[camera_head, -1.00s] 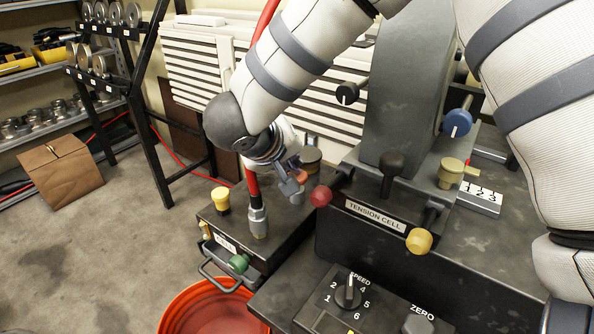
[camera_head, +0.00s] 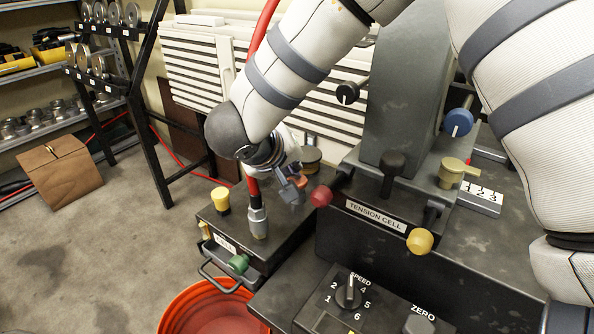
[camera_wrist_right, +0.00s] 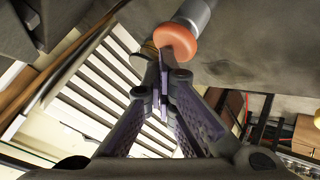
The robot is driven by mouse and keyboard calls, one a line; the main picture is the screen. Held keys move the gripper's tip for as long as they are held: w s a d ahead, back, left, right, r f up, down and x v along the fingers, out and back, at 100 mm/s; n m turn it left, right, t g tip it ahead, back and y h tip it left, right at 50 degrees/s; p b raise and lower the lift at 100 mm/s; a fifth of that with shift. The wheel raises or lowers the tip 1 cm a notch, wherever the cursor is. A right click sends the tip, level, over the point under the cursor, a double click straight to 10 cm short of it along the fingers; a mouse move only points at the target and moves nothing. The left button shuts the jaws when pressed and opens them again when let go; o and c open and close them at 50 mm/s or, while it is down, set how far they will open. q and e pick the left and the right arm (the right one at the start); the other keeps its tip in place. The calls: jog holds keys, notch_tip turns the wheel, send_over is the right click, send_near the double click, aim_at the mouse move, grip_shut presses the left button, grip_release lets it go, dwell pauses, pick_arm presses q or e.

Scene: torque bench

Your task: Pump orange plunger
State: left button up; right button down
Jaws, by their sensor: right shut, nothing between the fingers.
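The orange plunger (camera_wrist_right: 175,42) has a round head on a metal shaft in the right wrist view. In the head view only a bit of its orange (camera_head: 300,182) shows, and my gripper hides the rest. My right gripper (camera_head: 297,192) is over the black box by the plunger. In the wrist view the right gripper's fingertips (camera_wrist_right: 162,72) are together and empty, right beside the orange head. I cannot tell whether they touch it. My left gripper is not in view.
A yellow knob (camera_head: 221,197), a red hose fitting (camera_head: 257,217) and a green knob (camera_head: 238,263) are on the black box. The red knob (camera_head: 321,196) of the tension cell is close to the right. An orange bucket (camera_head: 208,306) stands below.

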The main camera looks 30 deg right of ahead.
jog(key=shift+f, duration=0.15)
jog(key=shift+r, duration=1.65)
notch_tip(320, 180, up, 5)
jog(key=shift+r, duration=0.1)
dwell(0.4)
